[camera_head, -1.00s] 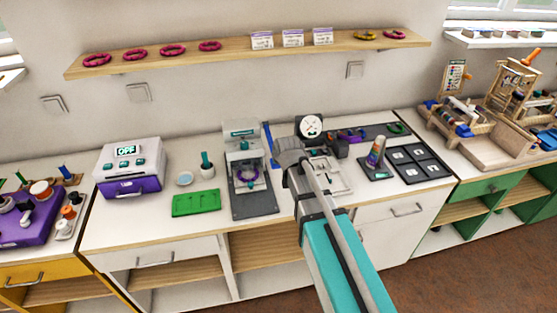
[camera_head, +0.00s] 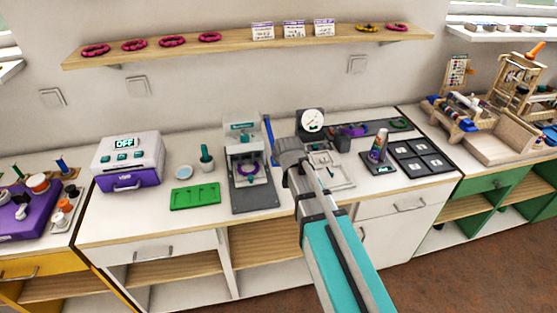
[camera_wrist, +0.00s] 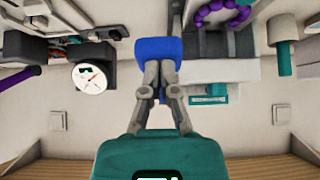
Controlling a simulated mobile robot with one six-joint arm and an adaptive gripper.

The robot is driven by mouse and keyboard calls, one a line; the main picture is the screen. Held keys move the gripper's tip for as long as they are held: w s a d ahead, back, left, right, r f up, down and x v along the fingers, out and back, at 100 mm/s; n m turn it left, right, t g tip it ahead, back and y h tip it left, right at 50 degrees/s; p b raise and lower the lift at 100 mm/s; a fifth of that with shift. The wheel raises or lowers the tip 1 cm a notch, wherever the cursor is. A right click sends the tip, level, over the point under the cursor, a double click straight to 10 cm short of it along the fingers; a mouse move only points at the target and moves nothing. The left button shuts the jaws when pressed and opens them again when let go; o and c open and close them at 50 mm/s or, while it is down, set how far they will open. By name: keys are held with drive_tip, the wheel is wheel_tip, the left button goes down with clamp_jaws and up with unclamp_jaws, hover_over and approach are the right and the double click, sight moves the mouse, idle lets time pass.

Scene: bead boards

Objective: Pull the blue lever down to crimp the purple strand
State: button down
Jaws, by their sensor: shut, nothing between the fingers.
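The crimping press (camera_head: 253,200) stands on the white counter, with a grey base and pale upper body. The purple strand (camera_head: 247,168) lies in a ring in the press; purple beads (camera_wrist: 212,15) also show at the top of the wrist view. The blue lever (camera_head: 269,132) stands upright at the press's right side. Its broad blue part (camera_wrist: 158,49) is straight ahead of my gripper (camera_wrist: 160,72) in the wrist view. My fingers are shut and empty, with their tips right at the blue part; I cannot tell whether they touch. In the head view my wrist hides the fingertips.
A dial gauge (camera_head: 311,121) stands right of the lever, close to my arm. A green tray (camera_head: 195,194) and the purple-and-white box (camera_head: 128,165) are to the left. A bead cone (camera_head: 378,146) and dark boards (camera_head: 422,160) are to the right. The wall shelf (camera_head: 232,42) runs above.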

drive_tip(key=shift+s+d+p, duration=0.1)
drive_tip(key=shift+s+p, duration=0.15)
drive_tip(key=shift+p, duration=0.1)
drive_tip(key=s+f+p+v, duration=0.1)
drive_tip(key=p+v, duration=0.7)
drive_tip(key=v, duration=0.4)
drive_tip(key=shift+s+r+p, duration=0.25)
drive_tip(key=shift+r+p, duration=0.05)
drive_tip(key=shift+p, duration=0.1)
drive_tip(key=shift+d, duration=0.15)
drive_tip(key=s+d+f+m+g+h, duration=0.1)
drive_tip(key=s+d+g, duration=0.3)
drive_tip(key=d, duration=0.4)
drive_tip(key=s+d+f+m+g+h, duration=0.1)
drive_tip(key=s+d+f+g, duration=0.2)
drive_tip(key=s+d, duration=0.4)
drive_tip(key=shift+s+d+f+m+g, duration=0.25)
drive_tip(key=shift+s+d+m+g, duration=0.1)
drive_tip(key=shift+d+m+g, duration=0.1)
